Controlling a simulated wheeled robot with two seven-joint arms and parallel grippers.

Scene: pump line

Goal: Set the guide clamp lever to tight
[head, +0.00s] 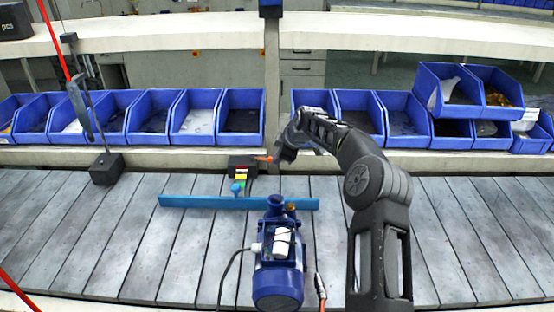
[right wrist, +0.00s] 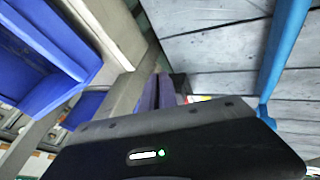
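The clamp block (head: 242,166) is a small black box behind the blue guide bar (head: 185,202), with an orange lever (head: 263,158) pointing right from its top. My left gripper is not in view.
A blue pump (head: 277,270) stands on the slatted conveyor (head: 110,240) in front of the guide bar. A blue knob (head: 237,188) sits by the bar. Blue bins (head: 195,122) line the shelf behind. A black block with a post (head: 106,168) stands at left.

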